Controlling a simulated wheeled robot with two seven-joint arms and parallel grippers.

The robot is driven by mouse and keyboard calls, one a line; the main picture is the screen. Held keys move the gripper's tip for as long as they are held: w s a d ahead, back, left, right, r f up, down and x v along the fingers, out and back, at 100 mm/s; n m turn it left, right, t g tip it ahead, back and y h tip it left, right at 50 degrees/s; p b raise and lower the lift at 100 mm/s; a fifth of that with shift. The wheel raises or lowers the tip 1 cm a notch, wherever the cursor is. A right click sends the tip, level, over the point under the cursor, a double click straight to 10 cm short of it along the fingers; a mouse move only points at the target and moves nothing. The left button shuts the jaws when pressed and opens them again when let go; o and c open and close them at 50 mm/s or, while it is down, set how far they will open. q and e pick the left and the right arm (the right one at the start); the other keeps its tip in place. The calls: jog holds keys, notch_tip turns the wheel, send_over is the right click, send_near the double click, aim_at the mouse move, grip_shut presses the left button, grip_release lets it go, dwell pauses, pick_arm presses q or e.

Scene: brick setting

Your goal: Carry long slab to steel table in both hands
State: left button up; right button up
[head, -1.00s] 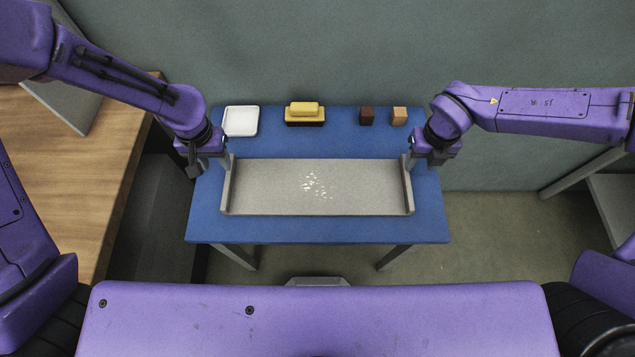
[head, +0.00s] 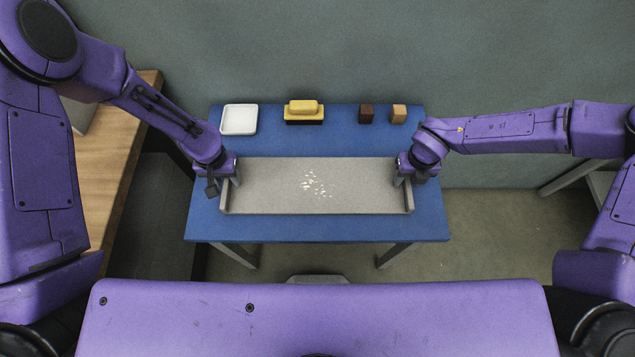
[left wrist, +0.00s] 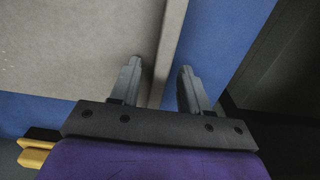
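The long slab (head: 270,190) is a pale grey, tray-like piece with a raised wall at each short end and white flecks near its middle. It lies flat on a blue table (head: 320,229). My left gripper (head: 229,182) is at the slab's left end wall. In the left wrist view its two fingers (left wrist: 157,85) are apart, with the slab's end wall (left wrist: 168,50) between them. My right gripper (head: 404,181) is at the right end wall; its fingers are small and partly hidden, so I cannot tell their gap.
Along the blue table's back edge are a white dish (head: 239,120), a yellow-and-dark block (head: 304,111), a dark brown block (head: 366,113) and a tan block (head: 399,114). A wooden table (head: 110,180) stands left. A grey surface (head: 597,186) shows partly at the right, behind my arm.

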pick_arm(q)
grip_shut()
pick_arm(e)
grip_shut()
pick_arm(q)
jog(key=shift+r, duration=0.1)
pick_arm(e)
jog(key=shift+w+r, duration=0.1)
dwell(0.8)
